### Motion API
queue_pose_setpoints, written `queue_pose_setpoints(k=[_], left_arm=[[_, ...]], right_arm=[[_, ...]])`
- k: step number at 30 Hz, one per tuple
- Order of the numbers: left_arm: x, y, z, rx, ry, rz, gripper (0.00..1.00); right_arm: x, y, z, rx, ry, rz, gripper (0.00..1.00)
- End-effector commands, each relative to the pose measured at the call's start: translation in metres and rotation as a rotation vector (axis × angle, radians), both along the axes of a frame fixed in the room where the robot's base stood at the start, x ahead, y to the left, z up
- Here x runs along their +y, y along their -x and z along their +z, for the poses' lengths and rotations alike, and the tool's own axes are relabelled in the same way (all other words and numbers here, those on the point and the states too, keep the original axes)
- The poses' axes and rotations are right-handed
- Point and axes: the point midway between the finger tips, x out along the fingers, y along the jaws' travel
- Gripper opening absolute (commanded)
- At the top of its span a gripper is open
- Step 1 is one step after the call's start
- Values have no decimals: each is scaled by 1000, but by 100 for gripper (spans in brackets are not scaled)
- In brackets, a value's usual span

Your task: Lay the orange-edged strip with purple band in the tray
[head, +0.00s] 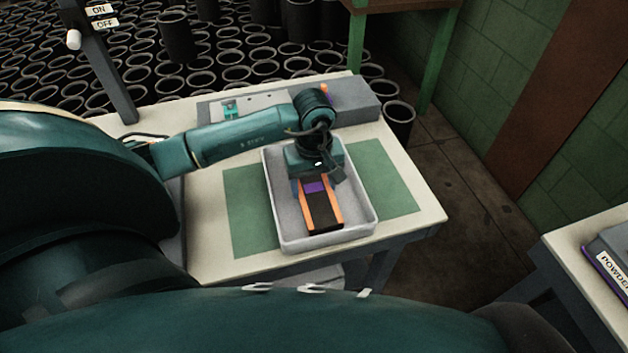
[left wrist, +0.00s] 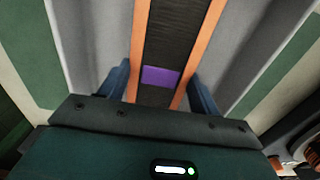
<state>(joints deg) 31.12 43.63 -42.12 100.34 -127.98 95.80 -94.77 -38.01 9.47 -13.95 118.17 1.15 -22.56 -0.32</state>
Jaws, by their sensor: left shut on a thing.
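The orange-edged strip (head: 322,212) is black with orange long edges and a purple band (head: 315,187) near my gripper. It lies within the outline of the grey tray (head: 366,212), running toward the tray's near end. My left gripper (head: 316,178) is over the tray's far half, shut on the strip beside the purple band. In the left wrist view the fingers (left wrist: 160,88) are against the strip's two orange edges, and the strip (left wrist: 168,40) runs away from the gripper. I cannot tell whether the strip touches the tray floor. My right gripper is not in view.
The tray stands on a green mat (head: 245,205) on a pale table (head: 210,240). A grey block (head: 357,100) is at the table's back. Another table with a box labelled POWDER (head: 610,262) is at the right.

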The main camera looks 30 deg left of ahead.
Motion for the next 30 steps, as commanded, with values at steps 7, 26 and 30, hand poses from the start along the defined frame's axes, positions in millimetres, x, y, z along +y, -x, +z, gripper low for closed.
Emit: queue_pose_setpoints(k=[7,26,30], left_arm=[[0,-1,-1,-2,1,0,40],[0,0,-1,-1,1,0,85],[0,-2,11,-5,0,-1,85]], right_arm=[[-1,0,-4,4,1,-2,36],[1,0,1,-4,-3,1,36],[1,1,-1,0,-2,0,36]])
